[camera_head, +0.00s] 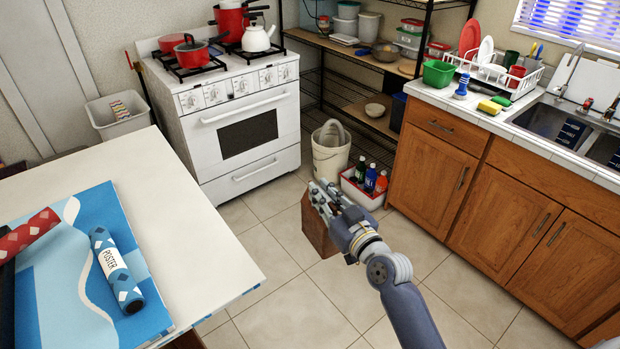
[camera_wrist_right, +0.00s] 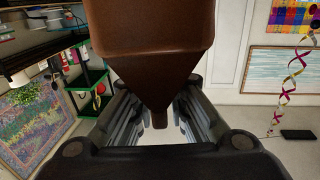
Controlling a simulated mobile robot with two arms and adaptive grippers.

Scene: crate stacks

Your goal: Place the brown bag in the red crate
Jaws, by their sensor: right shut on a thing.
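The brown bag (camera_head: 316,234) hangs below my right gripper (camera_head: 322,200) in the head view, above the tiled floor. My right gripper is shut on it. In the right wrist view the brown bag (camera_wrist_right: 152,35) fills the upper middle, and its narrow end lies between the fingers of my right gripper (camera_wrist_right: 158,122). A low crate with red and pale sides (camera_head: 361,196) stands on the floor just behind and to the right of the gripper, with several bottles in it. I see no plain, all-red crate. My left gripper is not in view.
A white table (camera_head: 190,215) with posters is at left. A white stove (camera_head: 240,120) stands behind, beside a pale bucket (camera_head: 331,155) and shelving (camera_head: 375,65). Wooden cabinets (camera_head: 485,195) under a sink counter line the right. The floor between is clear.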

